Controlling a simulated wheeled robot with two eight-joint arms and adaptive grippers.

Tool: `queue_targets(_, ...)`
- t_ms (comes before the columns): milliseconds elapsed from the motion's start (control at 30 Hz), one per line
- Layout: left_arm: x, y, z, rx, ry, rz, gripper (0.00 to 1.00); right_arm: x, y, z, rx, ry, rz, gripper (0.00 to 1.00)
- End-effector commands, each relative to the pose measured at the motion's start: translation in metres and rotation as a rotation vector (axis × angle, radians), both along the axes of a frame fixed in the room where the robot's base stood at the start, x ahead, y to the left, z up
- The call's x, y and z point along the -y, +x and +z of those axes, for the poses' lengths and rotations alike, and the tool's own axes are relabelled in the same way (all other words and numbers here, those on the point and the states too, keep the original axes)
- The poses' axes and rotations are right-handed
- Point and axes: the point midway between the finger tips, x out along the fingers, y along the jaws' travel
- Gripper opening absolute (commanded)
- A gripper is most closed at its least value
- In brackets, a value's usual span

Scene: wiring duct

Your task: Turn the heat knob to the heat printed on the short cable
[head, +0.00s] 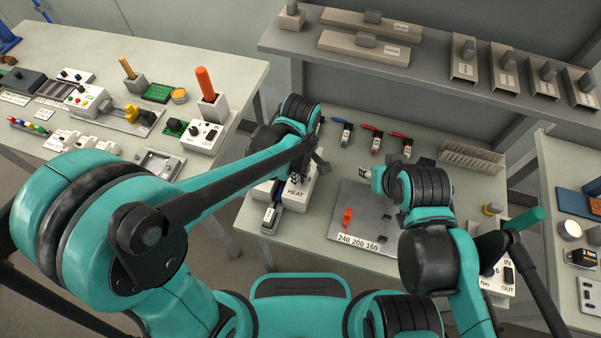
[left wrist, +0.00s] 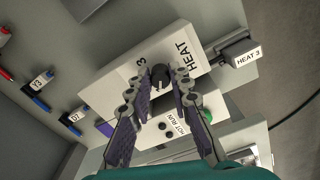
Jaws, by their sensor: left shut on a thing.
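The white heat box (head: 297,193) stands on the middle table, marked HEAT. In the left wrist view its top (left wrist: 115,85) carries a dark round heat knob (left wrist: 160,73) with a pale mark, and a printed 3 beside it. My left gripper (left wrist: 163,80) is shut on the heat knob, one finger on each side. A dark piece with a white tag (left wrist: 247,54) reading HEAT 3 lies beside the box; I cannot tell if it is the short cable. My right gripper (head: 366,173) is above the grey plate, its fingers too small to read.
Blue (head: 346,133) and red (head: 376,143) tagged leads lie behind the box. A grey plate (head: 350,195) marked 240 200 160 is to the right. A comb-like rack (head: 470,158) stands at the back right. A shelf (head: 440,80) spans the back.

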Motion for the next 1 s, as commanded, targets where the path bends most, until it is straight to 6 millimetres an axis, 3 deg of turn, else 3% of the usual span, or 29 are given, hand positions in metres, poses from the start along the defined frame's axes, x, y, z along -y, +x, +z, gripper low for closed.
queue_targets(267, -0.0002, -0.0004, -0.0001, 0.000, 0.000, -0.138, 0.00, 0.0000, 0.0000, -0.0002, 0.000, 0.000, 0.000, 0.40)
queue_targets(1000, -0.0017, -0.0011, -0.0001, 0.000, 0.000, -0.827, 0.00, 0.0000, 0.0000, -0.0007, 0.000, 0.000, 0.000, 0.40)
